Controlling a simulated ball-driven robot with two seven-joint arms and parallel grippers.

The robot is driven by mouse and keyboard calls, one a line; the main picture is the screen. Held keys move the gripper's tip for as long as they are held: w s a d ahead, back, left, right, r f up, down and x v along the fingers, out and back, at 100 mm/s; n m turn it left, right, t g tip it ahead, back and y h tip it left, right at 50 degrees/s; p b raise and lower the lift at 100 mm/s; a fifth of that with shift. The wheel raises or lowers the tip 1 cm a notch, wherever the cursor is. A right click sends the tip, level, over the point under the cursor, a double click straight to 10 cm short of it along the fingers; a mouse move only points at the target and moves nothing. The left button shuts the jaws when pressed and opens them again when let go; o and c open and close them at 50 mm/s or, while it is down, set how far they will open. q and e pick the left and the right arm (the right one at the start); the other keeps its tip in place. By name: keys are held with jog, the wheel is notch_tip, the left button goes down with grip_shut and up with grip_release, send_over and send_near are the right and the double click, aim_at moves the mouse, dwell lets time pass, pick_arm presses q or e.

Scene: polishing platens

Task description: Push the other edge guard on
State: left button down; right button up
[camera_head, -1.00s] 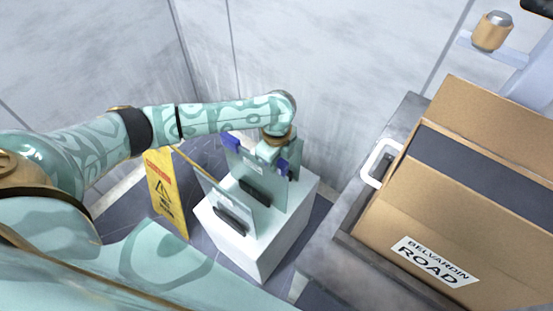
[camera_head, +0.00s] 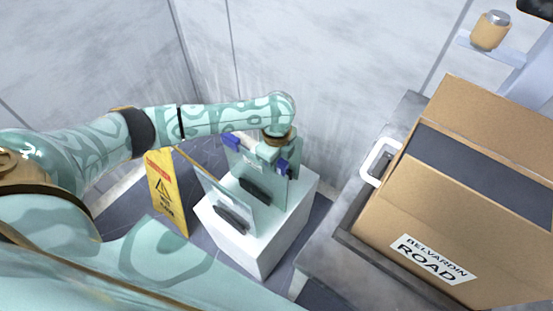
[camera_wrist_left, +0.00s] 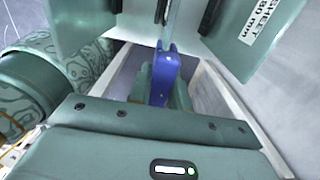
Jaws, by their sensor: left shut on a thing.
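Two upright teal glass-like panels stand on a white block (camera_head: 262,250), each in a dark holder. The rear panel (camera_head: 246,166) has a blue edge guard (camera_head: 231,141) at its upper left corner. My left gripper (camera_head: 277,158) is at that panel's right side, shut on the other blue edge guard (camera_head: 284,167). In the left wrist view this guard (camera_wrist_left: 163,79) points at a panel edge, its forked end at or very near it. I cannot tell how far it is seated. The front panel (camera_head: 218,190) stands nearer, to the left. My right gripper is not in view.
A yellow warning sign (camera_head: 166,193) stands left of the block. To the right, a cardboard box (camera_head: 470,215) sits on a grey surface with a white handle (camera_head: 379,161). Walls close in behind the panels. A tan container (camera_head: 491,30) stands on a shelf at upper right.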

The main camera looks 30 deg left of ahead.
pick_arm(q)
jog(key=shift+f, duration=0.6)
dwell(0.3)
jog(key=shift+f, duration=0.85)
dwell(0.7)
jog(key=shift+f, duration=0.25)
dwell(0.8)
jog(key=c, duration=1.2)
grip_release()
notch_tip(320, 180, up, 16)
jog(key=p, duration=0.7)
jog(key=shift+r+p, duration=0.2)
jog(key=shift+p, duration=0.1)
